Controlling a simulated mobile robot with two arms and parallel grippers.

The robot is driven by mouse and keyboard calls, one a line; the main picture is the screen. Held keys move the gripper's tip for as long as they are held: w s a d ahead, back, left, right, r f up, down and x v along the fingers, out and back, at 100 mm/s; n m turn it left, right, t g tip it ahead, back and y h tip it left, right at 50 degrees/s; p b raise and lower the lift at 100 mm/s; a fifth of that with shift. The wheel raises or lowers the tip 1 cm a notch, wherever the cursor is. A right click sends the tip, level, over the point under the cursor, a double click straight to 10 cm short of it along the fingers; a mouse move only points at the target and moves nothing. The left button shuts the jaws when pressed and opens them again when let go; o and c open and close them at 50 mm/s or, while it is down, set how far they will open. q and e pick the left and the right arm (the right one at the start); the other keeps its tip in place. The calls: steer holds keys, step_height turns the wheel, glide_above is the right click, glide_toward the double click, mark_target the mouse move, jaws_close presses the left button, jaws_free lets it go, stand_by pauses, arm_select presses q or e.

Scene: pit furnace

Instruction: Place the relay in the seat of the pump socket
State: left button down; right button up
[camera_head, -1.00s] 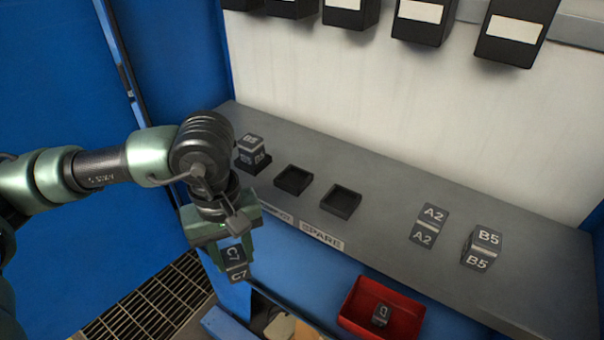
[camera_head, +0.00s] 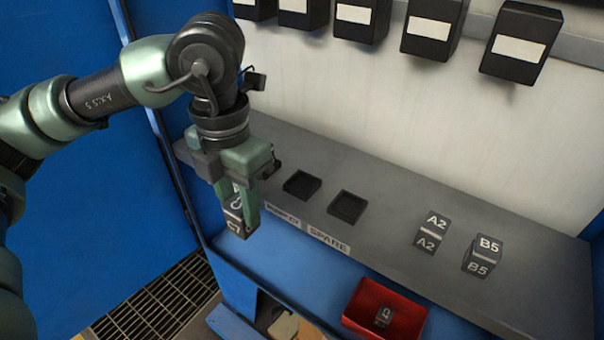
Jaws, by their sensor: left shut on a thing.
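My left gripper (camera_head: 243,217) is shut on a dark relay (camera_head: 233,214) marked C7. It holds the relay in the air in front of the shelf's left part, with the fingers covering part of it. Two empty black sockets (camera_head: 301,185) (camera_head: 347,206) sit on the grey shelf to the right of the gripper. The right one stands behind a label reading SPARE (camera_head: 329,238). The left one stands behind a smaller label (camera_head: 283,215) that I cannot read surely. My right gripper is not in view.
Relays marked A2 (camera_head: 432,232) and B5 (camera_head: 482,255) stand on the shelf (camera_head: 390,205) at the right. A red bin (camera_head: 362,322) with a small dark block (camera_head: 384,317) is below the front edge. Black boxes (camera_head: 521,42) hang on the wall. The mid-shelf is clear.

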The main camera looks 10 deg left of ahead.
arm_select(q)
steer(key=w+d+p, duration=0.1)
steer(key=w+d, duration=0.1)
steer(key=w, duration=0.3)
steer(key=w+d+p, duration=0.2)
steer(key=w, duration=0.3)
steer(key=w+d+p, duration=0.1)
steer(key=w+d, duration=0.1)
steer(key=w, duration=0.3)
steer(key=shift+w+d+p, duration=0.2)
steer(key=shift+p, duration=0.2)
step_height(320, 180, down, 3)
steer(key=shift+f+p, duration=0.15)
steer(key=shift+p, duration=0.7)
steer(key=shift+f+b, duration=0.3)
steer(key=shift+f, duration=0.05)
steer(key=c, duration=0.9)
jaws_free()
steer(key=shift+c, duration=0.2)
steer(key=shift+r, duration=0.2)
step_height(320, 180, up, 12)
steer(key=b, duration=0.2)
